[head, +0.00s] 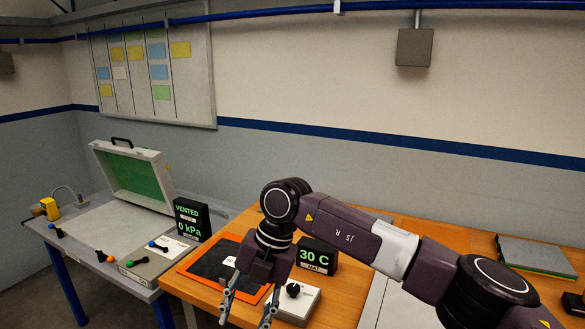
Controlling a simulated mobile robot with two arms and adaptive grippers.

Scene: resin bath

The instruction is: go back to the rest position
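My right arm reaches in from the right edge in the head view. Its gripper (246,313) points down in front of the orange-edged black mat (203,262), near the front of the wooden table. The two fingers are spread apart and nothing shows between them. The fingertips come close to the bottom of the picture. My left gripper is not in view.
Beside the gripper is a white box with a black knob (294,291). A "30 C" display (317,257) stands behind it. At left, a grey bench (100,222) holds an open green-lined lid (135,178) and a "VENTED 0 kPa" display (190,219).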

